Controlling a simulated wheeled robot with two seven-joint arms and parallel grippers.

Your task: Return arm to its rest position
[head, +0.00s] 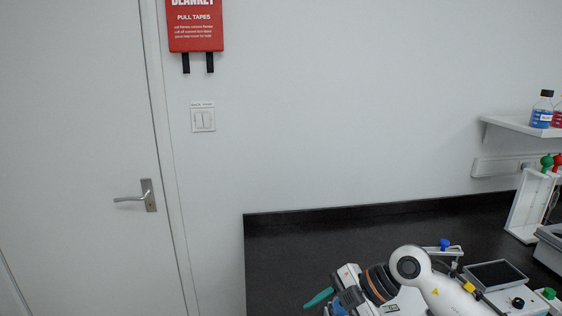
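My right arm (440,288) comes in from the lower right, over the near part of the black bench. It is white with a round grey joint cap and a dark wrist with orange rings. Its gripper end (338,300) is at the bottom edge and partly cut off. A teal pointed piece (318,298) sticks out to the left there; I cannot tell whether it is a finger or a held thing. Whether the fingers are open or shut does not show. My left arm and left gripper are not in view.
The black bench top (330,230) is clear at its back left. A device with a dark screen (496,274) stands close to the right of my arm. A white stand (527,205) and a shelf with a blue bottle (541,112) are farther right. A door (90,130) is at left.

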